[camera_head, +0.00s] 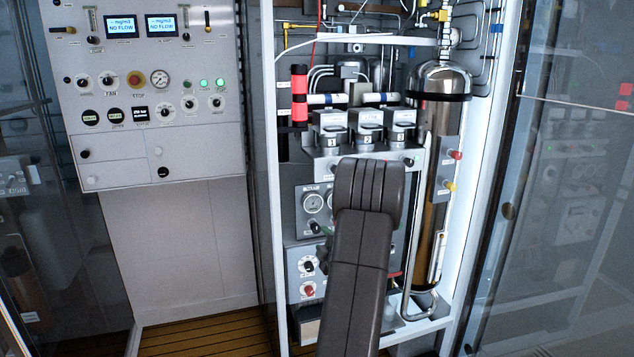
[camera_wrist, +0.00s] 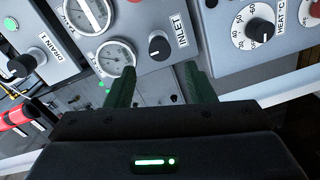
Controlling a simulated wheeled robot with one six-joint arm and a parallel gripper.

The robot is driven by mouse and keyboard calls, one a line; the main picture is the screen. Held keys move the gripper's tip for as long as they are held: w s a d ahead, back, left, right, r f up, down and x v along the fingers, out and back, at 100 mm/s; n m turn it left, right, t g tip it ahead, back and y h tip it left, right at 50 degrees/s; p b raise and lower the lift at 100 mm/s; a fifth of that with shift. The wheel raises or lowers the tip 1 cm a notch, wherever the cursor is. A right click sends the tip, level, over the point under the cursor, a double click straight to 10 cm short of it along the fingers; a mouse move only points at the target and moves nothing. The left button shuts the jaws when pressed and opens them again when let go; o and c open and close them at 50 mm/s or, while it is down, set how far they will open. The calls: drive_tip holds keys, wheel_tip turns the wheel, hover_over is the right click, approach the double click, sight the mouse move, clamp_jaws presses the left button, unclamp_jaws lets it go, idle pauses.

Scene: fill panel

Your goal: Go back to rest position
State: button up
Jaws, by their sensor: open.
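My gripper (camera_wrist: 160,90) shows in the wrist view with its two dark green fingers apart and nothing between them. The fingers point at a grey panel with gauges (camera_wrist: 115,57) and a black INLET knob (camera_wrist: 159,47). I cannot tell whether the fingertips touch the panel. In the head view my dark arm rises in front of the equipment cabinet (camera_head: 268,180), and the gripper is hidden behind it.
A DRAIN 1 knob (camera_wrist: 22,66) and a HEAT dial (camera_wrist: 253,26) flank the fingers. In the head view, a steel cylinder (camera_head: 440,85), a red-and-black handle (camera_head: 299,95), numbered blocks (camera_head: 366,133) and a control panel (camera_head: 150,95) stand around. Glass (camera_head: 570,200) is at right.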

sight(316, 230)
drive_tip(key=p+x, duration=0.1)
drive_tip(key=x, duration=0.6)
